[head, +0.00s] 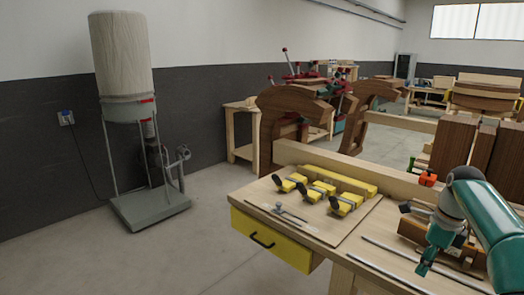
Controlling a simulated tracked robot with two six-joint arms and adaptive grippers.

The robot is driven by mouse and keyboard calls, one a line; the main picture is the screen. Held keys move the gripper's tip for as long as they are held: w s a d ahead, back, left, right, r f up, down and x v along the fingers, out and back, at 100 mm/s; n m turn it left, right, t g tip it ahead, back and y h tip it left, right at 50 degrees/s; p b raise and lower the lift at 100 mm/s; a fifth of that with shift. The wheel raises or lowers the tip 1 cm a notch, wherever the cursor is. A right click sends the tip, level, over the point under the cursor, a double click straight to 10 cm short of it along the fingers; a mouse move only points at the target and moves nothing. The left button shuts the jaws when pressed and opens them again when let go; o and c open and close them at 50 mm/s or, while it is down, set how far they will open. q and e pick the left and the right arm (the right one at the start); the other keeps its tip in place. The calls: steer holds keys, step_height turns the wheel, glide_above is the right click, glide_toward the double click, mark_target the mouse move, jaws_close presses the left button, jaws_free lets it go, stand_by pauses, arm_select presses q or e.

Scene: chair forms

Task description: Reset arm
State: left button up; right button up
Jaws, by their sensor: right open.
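My right gripper (416,238) is at the lower right, at the end of my teal and grey arm that comes in from the right edge. It is over the front right part of the workbench (330,238), above or beside a brown wooden block (412,230). Its jaws are apart and I see nothing held between them. The arm hides part of the block and of the bench top. I cannot tell whether the gripper touches the block. My left gripper is not in view.
Yellow clamps (317,190) and a small metal tool (278,209) lie on a board on the bench. Metal bars (385,262) lie along the front. Tall brown wooden pieces (456,145) stand behind my arm. A dust collector (125,75) stands left; open floor lies between.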

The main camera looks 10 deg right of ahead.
steer(key=s+a+f+n+g+y, duration=0.1)
steer(key=s+a+f+n+g, duration=0.25)
steer(key=a+f, duration=0.85)
steer(key=s+a+f+n+g+y, duration=0.15)
steer(key=s+a+f+n, duration=0.3)
steer(key=a+f, duration=0.8)
steer(key=s+a+f+n+t, duration=0.2)
steer(key=s+a+f+n, duration=0.3)
steer(key=n, duration=0.4)
steer(key=s+a+f+n+t, duration=0.2)
steer(key=s+a+f+n, duration=0.3)
steer(key=s+f+n, duration=0.3)
steer(key=shift+s+n+t, duration=0.3)
steer(key=shift+s+n, duration=0.3)
steer(key=shift+s, duration=0.55)
steer(key=shift+y, duration=0.25)
